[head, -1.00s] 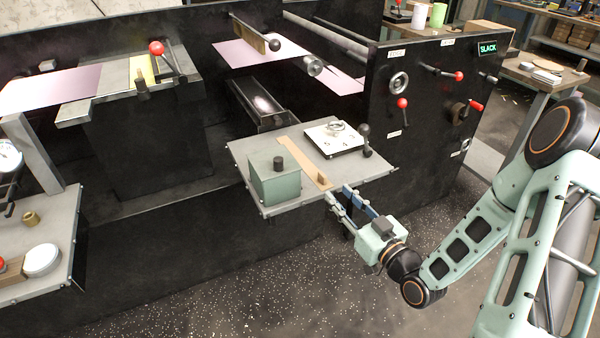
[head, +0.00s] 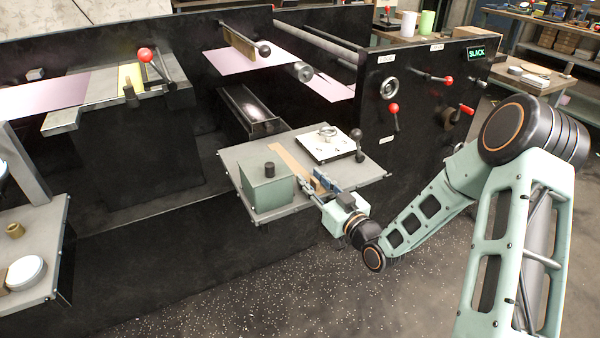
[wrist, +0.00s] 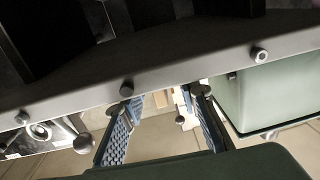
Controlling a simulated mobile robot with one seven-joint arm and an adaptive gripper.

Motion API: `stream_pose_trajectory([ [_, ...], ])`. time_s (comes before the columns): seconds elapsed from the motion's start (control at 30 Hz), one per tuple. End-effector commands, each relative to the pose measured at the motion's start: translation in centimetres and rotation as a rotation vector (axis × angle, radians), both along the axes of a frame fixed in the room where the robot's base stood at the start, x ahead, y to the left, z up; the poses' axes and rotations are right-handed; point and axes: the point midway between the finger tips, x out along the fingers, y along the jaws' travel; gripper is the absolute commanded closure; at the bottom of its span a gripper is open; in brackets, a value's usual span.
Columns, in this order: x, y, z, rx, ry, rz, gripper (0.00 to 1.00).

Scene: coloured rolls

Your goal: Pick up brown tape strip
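The brown tape strip (head: 288,158) lies flat on the grey shelf (head: 240,160), between a green box and a white plate. Its near end is partly hidden by my gripper (head: 314,180). My gripper reaches over the shelf's front edge from the front right, with its fingers at the strip's near end. In the wrist view, the two blue-padded fingers of my gripper (wrist: 160,95) stand apart with a clear gap. A small tan piece shows between the tips; I cannot tell whether it is the strip. No contact is visible.
The green box (head: 268,186) with a black knob stands close left of my fingers. The white plate (head: 325,145) with a ring and a black-knobbed lever (head: 358,146) is at the right. A dark machine panel (head: 415,110) stands behind the shelf.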

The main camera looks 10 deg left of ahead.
Motion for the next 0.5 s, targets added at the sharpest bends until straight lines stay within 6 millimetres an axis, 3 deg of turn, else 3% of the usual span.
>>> stream_pose_trajectory([
  [0.07, -0.03, -0.01, 0.0, 0.0, 0.0, 0.0, 0.73],
  [0.3, -0.05, -0.02, -0.01, 0.0, 0.0, 0.0, 1.0],
  [0.5, -0.05, -0.02, -0.01, 0.0, 0.0, 0.0, 1.0],
])
